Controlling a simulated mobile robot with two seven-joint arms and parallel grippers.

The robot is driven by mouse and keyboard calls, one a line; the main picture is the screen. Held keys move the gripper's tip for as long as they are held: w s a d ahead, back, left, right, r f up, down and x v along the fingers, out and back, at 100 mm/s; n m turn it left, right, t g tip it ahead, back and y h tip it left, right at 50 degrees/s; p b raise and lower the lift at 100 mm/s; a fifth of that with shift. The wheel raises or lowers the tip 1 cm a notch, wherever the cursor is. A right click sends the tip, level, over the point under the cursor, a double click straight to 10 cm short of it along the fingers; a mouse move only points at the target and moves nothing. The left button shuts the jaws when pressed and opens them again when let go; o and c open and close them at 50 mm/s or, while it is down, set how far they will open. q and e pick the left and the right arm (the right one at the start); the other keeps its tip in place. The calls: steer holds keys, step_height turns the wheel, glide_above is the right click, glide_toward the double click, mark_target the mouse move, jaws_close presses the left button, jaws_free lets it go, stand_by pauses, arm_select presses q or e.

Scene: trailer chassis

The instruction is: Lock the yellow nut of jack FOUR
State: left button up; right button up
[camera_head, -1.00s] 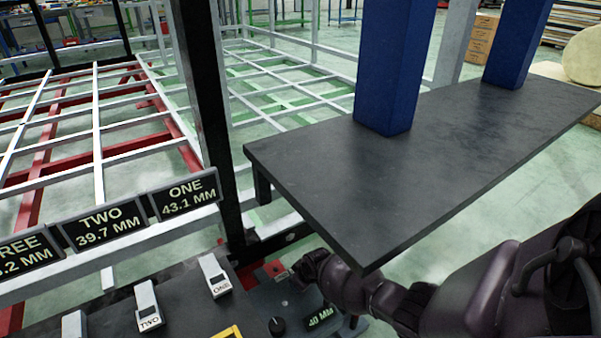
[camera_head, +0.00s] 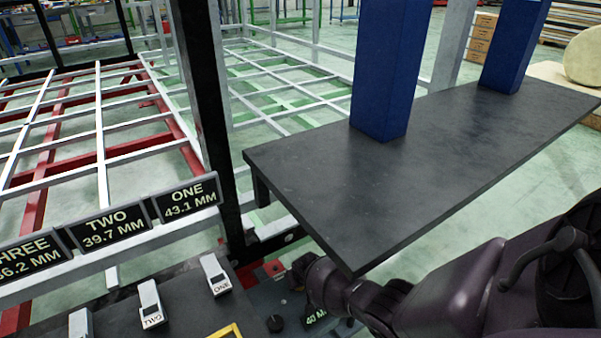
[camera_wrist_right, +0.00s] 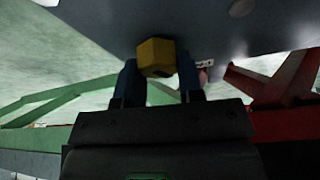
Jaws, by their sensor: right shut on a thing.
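A yellow hexagonal nut (camera_wrist_right: 156,57) shows in the right wrist view, under a dark grey surface. My right gripper (camera_wrist_right: 158,76) has its two blue fingers on either side of the nut and is shut on it. Which jack this nut belongs to cannot be read in that view. In the head view my right arm (camera_head: 450,295) comes in from the right and runs under the black tabletop's near corner; the gripper's fingers cannot be made out there. My left gripper is not in view.
The black tabletop (camera_head: 330,190) with blue posts (camera_head: 385,75) stands above my right arm. Signs read ONE 43.1 MM (camera_head: 187,197), TWO 39.7 MM (camera_head: 105,230) and THREE (camera_head: 30,256).

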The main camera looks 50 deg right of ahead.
steer(key=m+g+h, duration=0.1)
steer(key=m, duration=0.2)
steer(key=shift+f+m, duration=0.1)
steer(key=shift+m, duration=0.3)
steer(key=m, duration=0.1)
steer(key=m+g+h, duration=0.1)
steer(key=m, duration=0.1)
steer(key=shift+s+f+m+b, duration=0.1)
steer(key=shift+s+m+b, duration=0.1)
steer(key=shift+m+b, duration=0.15)
steer(key=shift+m+g+b, duration=0.45)
steer(key=shift+m+g, duration=0.05)
steer(key=shift+m, duration=0.75)
steer(key=shift+m+g+h+b, duration=0.3)
steer(key=shift+m+g+b, duration=0.1)
steer(key=shift+m, duration=0.8)
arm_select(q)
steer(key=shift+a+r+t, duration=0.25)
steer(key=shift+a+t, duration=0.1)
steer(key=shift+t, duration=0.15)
arm_select(e)
steer(key=shift+m, duration=0.3)
steer(key=o, duration=0.9)
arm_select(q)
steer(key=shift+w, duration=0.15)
arm_select(e)
steer(key=shift+o, duration=0.2)
